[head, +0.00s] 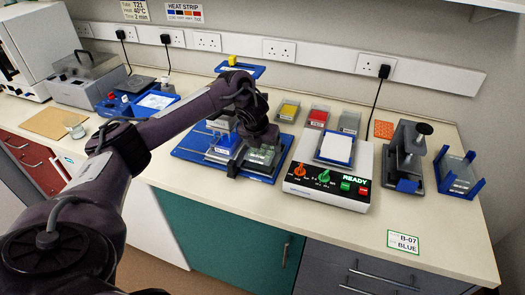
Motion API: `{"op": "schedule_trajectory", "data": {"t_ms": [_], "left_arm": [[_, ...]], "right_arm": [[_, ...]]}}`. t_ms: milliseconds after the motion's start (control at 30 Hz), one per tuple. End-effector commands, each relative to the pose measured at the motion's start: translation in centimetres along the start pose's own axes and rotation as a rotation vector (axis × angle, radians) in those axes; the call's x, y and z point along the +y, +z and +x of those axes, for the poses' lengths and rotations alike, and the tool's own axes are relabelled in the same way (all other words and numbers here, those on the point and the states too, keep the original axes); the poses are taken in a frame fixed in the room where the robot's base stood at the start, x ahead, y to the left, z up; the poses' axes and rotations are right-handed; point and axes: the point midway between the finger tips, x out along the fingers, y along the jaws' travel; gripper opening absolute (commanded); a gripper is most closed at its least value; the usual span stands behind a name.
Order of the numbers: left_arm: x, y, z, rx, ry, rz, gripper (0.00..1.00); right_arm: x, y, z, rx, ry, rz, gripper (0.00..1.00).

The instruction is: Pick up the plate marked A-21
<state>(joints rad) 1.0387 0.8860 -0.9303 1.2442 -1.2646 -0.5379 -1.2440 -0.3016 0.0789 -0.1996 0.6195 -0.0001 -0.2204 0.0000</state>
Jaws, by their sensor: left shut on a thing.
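My left gripper (250,154) is at the right front part of a blue tray-like base (190,153), near a blue stand. It is shut on a clear greenish plate (264,157), which sits low at the base's right side. My wrist and fingers hide part of the plate, and I cannot read a marking on it. I cannot tell whether the plate is touching the base or just above it. My right gripper is not in view.
A white device (335,190) with knobs and a "READY" display stands right of the plate. A dark instrument (405,155) and a blue rack (458,178) stand at right.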

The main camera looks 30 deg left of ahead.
Motion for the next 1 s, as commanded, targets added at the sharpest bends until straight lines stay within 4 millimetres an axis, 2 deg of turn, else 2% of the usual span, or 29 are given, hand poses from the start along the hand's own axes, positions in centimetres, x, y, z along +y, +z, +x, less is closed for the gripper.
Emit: {"op": "schedule_trajectory", "data": {"t_ms": [267,333,500,800,1000], "left_arm": [[-0.1,2.4,-5.5,-0.007,-0.002,0.001,0.55],[0.0,3.4,-7.8,-0.007,0.0,0.001,0.55],[0.0,4.7,-10.9,-0.006,0.001,0.002,0.55],[0.0,6.2,-14.7,-0.004,0.0,0.0,0.55],[0.0,6.6,-15.9,-0.002,0.0,0.001,0.55]], "right_arm": [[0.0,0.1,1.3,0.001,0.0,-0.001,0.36],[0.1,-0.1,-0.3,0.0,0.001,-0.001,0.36],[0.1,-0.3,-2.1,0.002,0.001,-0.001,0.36],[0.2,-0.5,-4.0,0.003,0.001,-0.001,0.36],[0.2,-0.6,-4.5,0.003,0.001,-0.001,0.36]]}}
